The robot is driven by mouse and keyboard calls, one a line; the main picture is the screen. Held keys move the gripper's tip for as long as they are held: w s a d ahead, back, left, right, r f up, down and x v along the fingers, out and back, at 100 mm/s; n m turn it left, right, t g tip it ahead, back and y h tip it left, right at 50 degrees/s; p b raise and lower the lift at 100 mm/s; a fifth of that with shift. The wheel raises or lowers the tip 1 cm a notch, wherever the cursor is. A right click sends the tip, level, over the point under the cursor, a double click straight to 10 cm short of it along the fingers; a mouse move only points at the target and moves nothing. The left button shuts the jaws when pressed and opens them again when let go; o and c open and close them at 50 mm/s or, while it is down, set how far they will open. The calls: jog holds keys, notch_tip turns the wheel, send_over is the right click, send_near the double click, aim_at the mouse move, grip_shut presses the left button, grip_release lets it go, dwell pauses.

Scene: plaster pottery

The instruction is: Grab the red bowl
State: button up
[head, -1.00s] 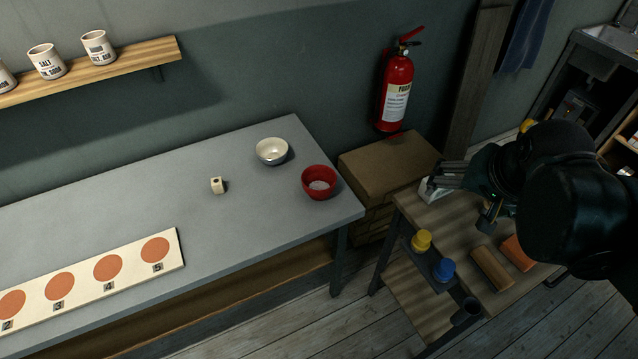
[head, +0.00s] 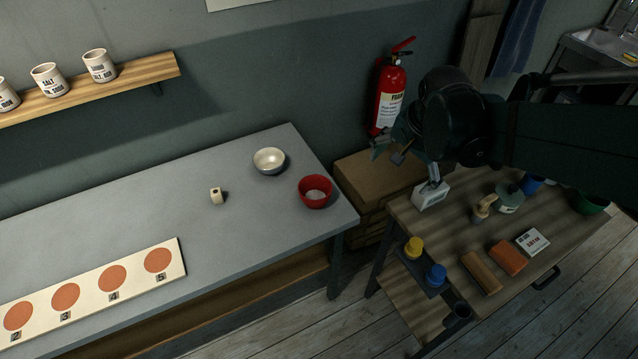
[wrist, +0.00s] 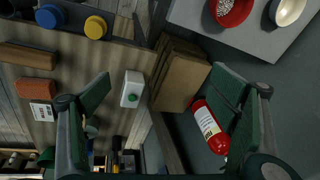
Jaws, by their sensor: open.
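The red bowl (head: 315,191) stands upright near the right end of the grey table, with something pale showing inside it. It also shows at the top edge of the wrist view (wrist: 232,8), partly cut off. My gripper (head: 403,152) is to the right of the bowl, above the gap by the cardboard box and the wooden cart. In the wrist view my gripper (wrist: 168,92) has its two fingers wide apart with nothing between them touching either finger. The bowl is beyond the fingertips, apart from them.
A cream bowl (head: 269,161) stands behind the red bowl, and a small pale block (head: 216,196) lies to its left. A numbered board (head: 90,290) lies at the front. A fire extinguisher (head: 388,95) hangs behind my gripper. The wooden cart (head: 440,240) holds several items.

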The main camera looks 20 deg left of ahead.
jog(key=w+a+f+m+g+p, duration=0.1)
jog(key=w+a+f+p, duration=0.15)
jog(key=a, duration=0.35)
jog(key=w+a+f+m+g+p, duration=0.1)
jog(key=w+a+f, duration=0.15)
jog(key=a, duration=0.45)
jog(key=m+g+h+p, duration=0.1)
jog(key=m+p, duration=0.2)
send_over(315, 191)
jog(key=s+d, duration=0.2)
jog(key=s, duration=0.1)
notch_tip(315, 191, down, 9)
jog(key=shift+s+a+f, duration=0.25)
jog(key=shift+a+f, duration=0.15)
jog(key=shift+a, duration=0.15)
jog(key=shift+f, duration=0.1)
jog(key=shift+f, duration=1.15)
jog(key=shift+f, duration=0.15)
jog(key=shift+d+f+p, duration=0.15)
jog(key=shift+f+p, duration=0.15)
jog(key=shift+f, duration=2.2)
jog(key=shift+c, duration=0.3)
jog(key=c, duration=1.1)
